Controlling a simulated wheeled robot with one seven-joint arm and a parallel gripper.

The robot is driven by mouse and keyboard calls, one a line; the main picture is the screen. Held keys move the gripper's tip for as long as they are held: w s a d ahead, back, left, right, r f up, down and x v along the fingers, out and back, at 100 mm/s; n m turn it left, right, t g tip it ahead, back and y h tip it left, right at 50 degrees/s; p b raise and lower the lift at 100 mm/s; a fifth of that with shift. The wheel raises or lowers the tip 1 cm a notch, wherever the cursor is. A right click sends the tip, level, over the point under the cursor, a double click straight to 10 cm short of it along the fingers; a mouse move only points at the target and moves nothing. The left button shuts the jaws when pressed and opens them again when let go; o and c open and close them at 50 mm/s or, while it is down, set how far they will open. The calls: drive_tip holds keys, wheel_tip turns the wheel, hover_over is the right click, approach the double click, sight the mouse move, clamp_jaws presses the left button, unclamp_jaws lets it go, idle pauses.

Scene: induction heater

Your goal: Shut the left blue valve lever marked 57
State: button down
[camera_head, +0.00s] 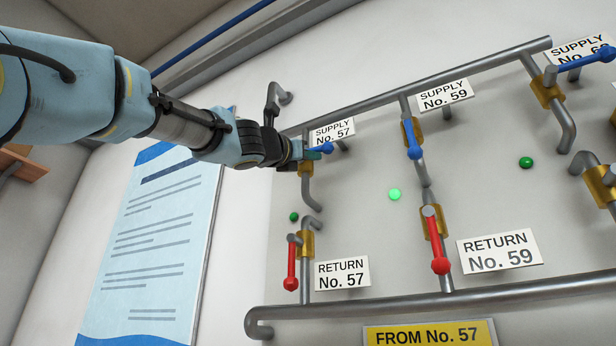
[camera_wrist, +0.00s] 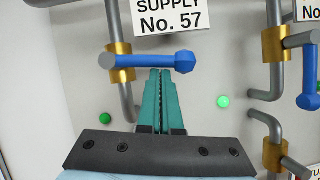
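The blue valve lever marked 57 (camera_wrist: 150,62) sticks out sideways to the right from its brass valve body (camera_wrist: 120,60), across the upright pipe, under the "SUPPLY No. 57" label (camera_wrist: 172,14). In the head view its round knob (camera_head: 327,148) shows just past my gripper (camera_head: 312,154). In the wrist view my gripper (camera_wrist: 161,74) has its two teal fingers together, with only a thin gap and nothing seen between them. The fingertips are just below the lever, near its knob; I cannot tell whether they touch it.
The blue lever of supply 59 (camera_head: 413,140) hangs down along its pipe. A red return 57 lever (camera_head: 291,267) hangs below, and a red return 59 lever (camera_head: 437,245) is to the right. A poster (camera_head: 155,240) is on the left.

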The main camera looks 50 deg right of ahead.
drive_tip(key=shift+s+r, duration=0.2)
drive_tip(key=shift+r, duration=0.1)
idle(0.5)
wheel_tip(320, 180, down, 5)
drive_tip(key=b, duration=0.5)
drive_tip(key=b+v, duration=0.4)
drive_tip(key=v, duration=0.4)
drive_tip(key=shift+s+a, duration=0.4)
drive_tip(key=shift+a, duration=0.05)
